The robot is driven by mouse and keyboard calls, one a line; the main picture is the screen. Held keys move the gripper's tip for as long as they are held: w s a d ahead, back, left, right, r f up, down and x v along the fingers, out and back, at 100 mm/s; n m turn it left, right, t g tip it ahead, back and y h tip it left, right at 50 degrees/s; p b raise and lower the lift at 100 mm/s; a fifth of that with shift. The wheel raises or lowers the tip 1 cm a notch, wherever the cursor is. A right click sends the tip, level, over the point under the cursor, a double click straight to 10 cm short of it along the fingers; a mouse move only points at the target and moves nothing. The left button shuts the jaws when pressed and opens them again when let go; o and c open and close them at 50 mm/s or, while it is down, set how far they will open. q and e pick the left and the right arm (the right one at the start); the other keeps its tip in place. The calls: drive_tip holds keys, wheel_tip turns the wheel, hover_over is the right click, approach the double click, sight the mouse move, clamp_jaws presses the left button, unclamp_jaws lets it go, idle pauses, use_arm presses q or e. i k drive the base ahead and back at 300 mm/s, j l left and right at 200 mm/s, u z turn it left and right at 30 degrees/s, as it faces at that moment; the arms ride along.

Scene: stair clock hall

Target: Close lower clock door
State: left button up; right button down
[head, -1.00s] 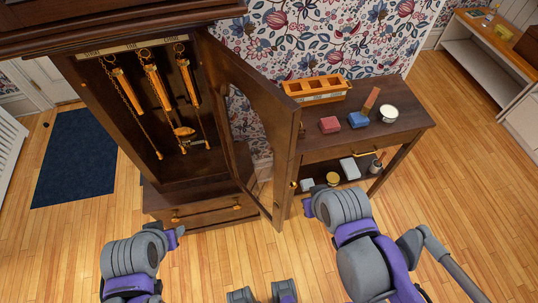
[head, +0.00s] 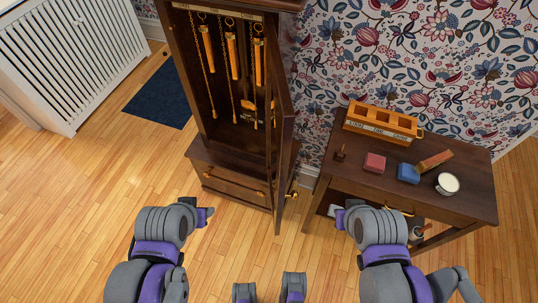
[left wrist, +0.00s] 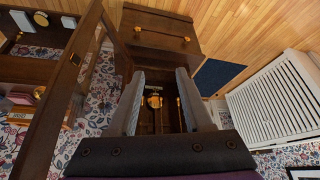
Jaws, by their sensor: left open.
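The tall dark wood clock case (head: 188,85) stands open, with brass weights (head: 232,58) and chains hanging inside. Its lower clock door (head: 285,150) stands swung out on the right side, seen nearly edge-on, with a brass knob (head: 292,193) low down. The door frame (left wrist: 62,85) also shows at the left of the left wrist view. My left gripper (head: 205,216) is in front of the case's base, left of the door and apart from it. Its fingers (left wrist: 158,88) are spread with nothing between them. My right gripper (head: 341,217) is right of the door, by the side table's front; its fingers are too unclear to judge.
A white radiator cover (head: 75,55) is at the left. Floor is open around the left arm.

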sight(280, 112)
drive_tip(key=i+l+u, duration=0.1)
drive_tip(key=l+u, duration=0.65)
drive_tip(key=u, duration=0.2)
drive_tip(key=k+l+z, duration=0.1)
drive_tip(key=k+l, duration=0.15)
